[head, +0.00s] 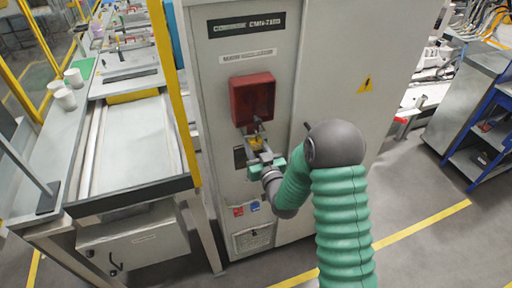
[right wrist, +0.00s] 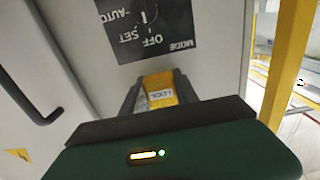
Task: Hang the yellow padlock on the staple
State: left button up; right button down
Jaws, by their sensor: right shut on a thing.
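The yellow padlock (head: 255,140) is small in the head view, just below a red box on the cabinet front. My right gripper (head: 257,143) is shut on it and holds it close to the cabinet face. In the right wrist view the yellow padlock body (right wrist: 160,87), with a pale label, sits between the dark fingertips of my right gripper (right wrist: 158,95). A thin grey shape rises above the padlock towards the red box; I cannot tell shackle from staple there. I cannot make out the staple clearly, nor whether it touches the padlock. My left gripper is not in view.
The red box (head: 252,98) is on the grey cabinet (head: 330,60). A black mode switch plate (right wrist: 146,27) and a dark bar handle (right wrist: 30,98) show in the right wrist view. A yellow post (head: 172,90) and conveyor bench stand left of the cabinet.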

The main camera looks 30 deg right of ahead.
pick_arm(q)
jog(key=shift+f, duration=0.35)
pick_arm(e)
jog(key=shift+f, duration=0.3)
jog(key=c, duration=0.9)
grip_release()
jog(key=shift+o, duration=0.2)
